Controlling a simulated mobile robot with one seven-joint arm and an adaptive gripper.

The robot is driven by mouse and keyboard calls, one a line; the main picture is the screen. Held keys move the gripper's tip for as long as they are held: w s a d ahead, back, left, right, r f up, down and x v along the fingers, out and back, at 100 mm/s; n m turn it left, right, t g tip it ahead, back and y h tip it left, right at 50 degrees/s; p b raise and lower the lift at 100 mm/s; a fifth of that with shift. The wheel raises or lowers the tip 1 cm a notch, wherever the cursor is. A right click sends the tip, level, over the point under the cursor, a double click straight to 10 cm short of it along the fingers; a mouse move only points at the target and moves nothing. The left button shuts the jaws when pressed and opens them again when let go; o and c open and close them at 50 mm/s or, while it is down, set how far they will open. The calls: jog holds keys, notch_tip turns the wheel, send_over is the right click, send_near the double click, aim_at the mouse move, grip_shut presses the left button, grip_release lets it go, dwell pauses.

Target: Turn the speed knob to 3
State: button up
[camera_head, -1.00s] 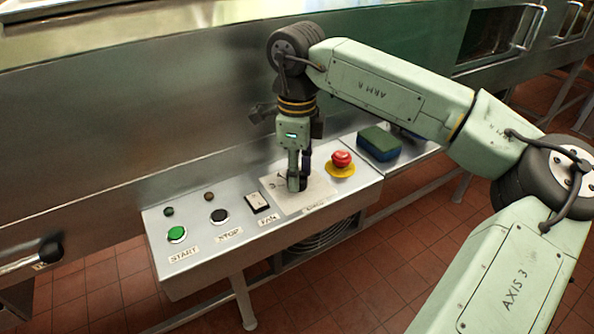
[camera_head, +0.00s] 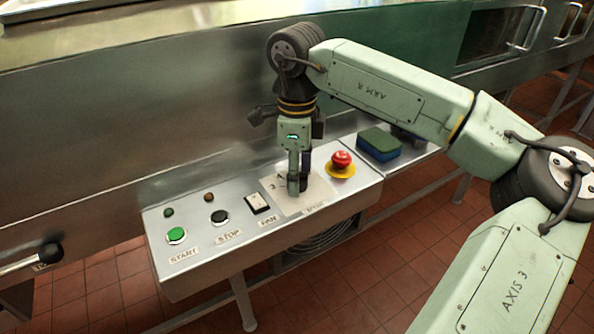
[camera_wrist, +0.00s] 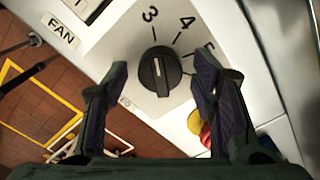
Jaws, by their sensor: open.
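The speed knob (camera_wrist: 160,72) is round and black with a ridged grip and a pale pointer line, on a pale dial plate in the wrist view. Its line points up toward the mark under the 3 (camera_wrist: 150,15); the 4 (camera_wrist: 187,22) lies to the right, and a further number is partly hidden by a finger. My gripper (camera_wrist: 161,67) is open, one finger on each side of the knob with visible gaps. In the head view my gripper (camera_head: 298,188) points down over the dial plate and largely hides the knob.
On the panel, a red mushroom button (camera_head: 341,159) stands close right of my gripper. A FAN switch (camera_head: 257,203), black STOP button (camera_head: 219,216) and green START button (camera_head: 176,235) are to the left. A green-blue sponge (camera_head: 378,143) lies beyond the red button.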

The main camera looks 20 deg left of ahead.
notch_tip(320, 180, up, 12)
dwell(0.7)
dwell(0.4)
